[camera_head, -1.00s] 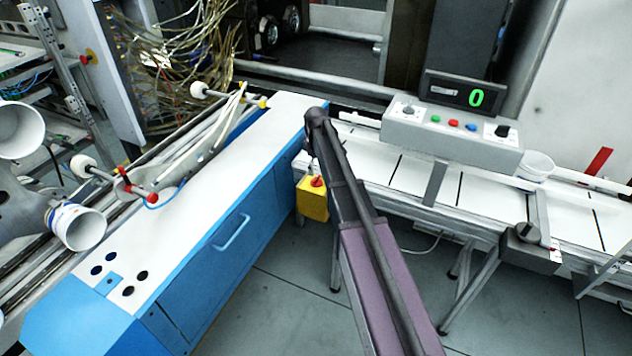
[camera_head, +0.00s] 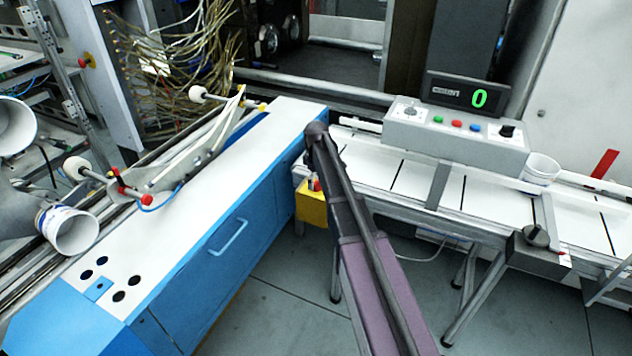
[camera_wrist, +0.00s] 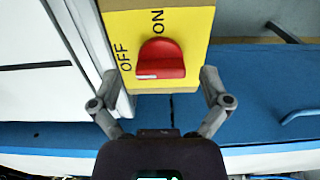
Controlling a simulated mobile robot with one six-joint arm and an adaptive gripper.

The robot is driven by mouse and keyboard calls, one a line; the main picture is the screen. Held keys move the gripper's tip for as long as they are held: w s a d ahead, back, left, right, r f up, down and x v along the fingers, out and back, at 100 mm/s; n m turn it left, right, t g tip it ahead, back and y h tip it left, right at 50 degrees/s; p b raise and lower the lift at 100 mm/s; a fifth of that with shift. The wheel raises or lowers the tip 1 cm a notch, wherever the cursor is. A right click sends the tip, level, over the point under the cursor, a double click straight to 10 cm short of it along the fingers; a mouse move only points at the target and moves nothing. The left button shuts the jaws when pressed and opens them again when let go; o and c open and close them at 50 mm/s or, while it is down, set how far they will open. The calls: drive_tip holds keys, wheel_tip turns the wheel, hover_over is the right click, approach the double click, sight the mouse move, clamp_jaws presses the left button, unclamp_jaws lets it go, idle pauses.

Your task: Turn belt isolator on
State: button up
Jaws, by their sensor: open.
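The belt isolator is a yellow box (camera_head: 311,208) below the corner where the blue cabinet meets the conveyor; my arm partly covers it in the head view. In the wrist view the yellow face (camera_wrist: 193,25) shows the words OFF at the left and ON at the top. Its red knob (camera_wrist: 161,60) lies below ON and right of OFF, its broad bar looking roughly crosswise in the picture. My gripper (camera_wrist: 159,76) is open, with one finger on each side of the knob and gaps between. Contact cannot be told.
The blue cabinet (camera_head: 232,270) with a white top stands left of the isolator. The white conveyor (camera_head: 415,182) runs to the right, with a control box (camera_head: 455,136) and a white cup (camera_head: 541,170) on it. Conveyor legs stand on the open grey floor (camera_head: 290,300).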

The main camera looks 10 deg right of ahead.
drive_tip(key=c, duration=1.2)
drive_tip(key=shift+o, duration=0.2)
drive_tip(key=shift+m, duration=0.3)
drive_tip(key=m, duration=0.7)
drive_tip(key=shift+m, duration=0.4)
drive_tip(key=m, duration=0.4)
drive_tip(key=shift+m, duration=0.3)
drive_tip(key=m, duration=0.5)
